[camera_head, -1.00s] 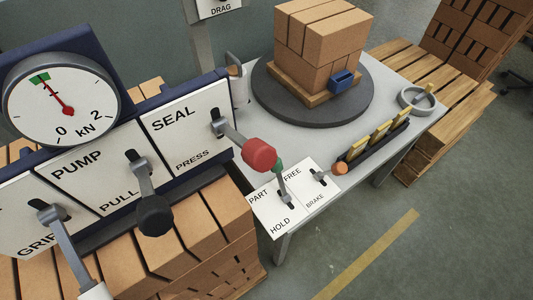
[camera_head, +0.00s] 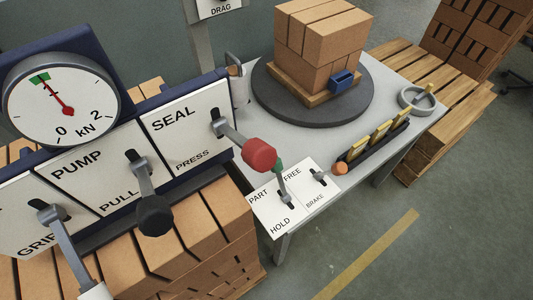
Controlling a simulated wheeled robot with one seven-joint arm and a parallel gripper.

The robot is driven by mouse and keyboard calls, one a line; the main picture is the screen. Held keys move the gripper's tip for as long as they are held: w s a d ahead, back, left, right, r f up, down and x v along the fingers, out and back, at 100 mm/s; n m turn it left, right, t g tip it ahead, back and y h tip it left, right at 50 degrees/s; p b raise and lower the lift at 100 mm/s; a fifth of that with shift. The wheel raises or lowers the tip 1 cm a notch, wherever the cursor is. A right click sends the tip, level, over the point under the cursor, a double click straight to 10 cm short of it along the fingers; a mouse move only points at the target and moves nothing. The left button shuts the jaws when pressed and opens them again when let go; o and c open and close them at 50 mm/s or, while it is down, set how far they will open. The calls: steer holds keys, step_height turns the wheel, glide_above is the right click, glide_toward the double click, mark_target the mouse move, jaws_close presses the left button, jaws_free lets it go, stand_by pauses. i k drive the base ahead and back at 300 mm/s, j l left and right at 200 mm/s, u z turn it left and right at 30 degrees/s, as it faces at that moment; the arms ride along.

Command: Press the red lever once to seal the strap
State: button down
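The red lever (camera_head: 259,155) sticks out from the panel marked SEAL and PRESS (camera_head: 185,125), its grey arm running down and right to a red knob. On a round dark turntable (camera_head: 285,103) stands a stack of bricks (camera_head: 322,45) on a small wooden base. A blue block (camera_head: 342,81) sits at the front of the stack. I cannot make out a strap around the bricks. The gauge (camera_head: 62,98) has its red needle pointing up and left, at the green mark. My gripper is not in view, and nothing touches the red lever.
Left of the red lever are a black-knobbed PUMP lever (camera_head: 154,214) and a GRIP lever (camera_head: 65,245). A small plate with PART/HOLD and FREE/BRAKE levers (camera_head: 300,205) lies on the grey table (camera_head: 240,123). Brick stacks (camera_head: 205,240) stand below the panel. Open floor lies at the lower right.

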mark_target(260, 155)
steer(key=u, duration=1.65)
steer(key=k+l, duration=0.55)
steer(key=l, duration=0.25)
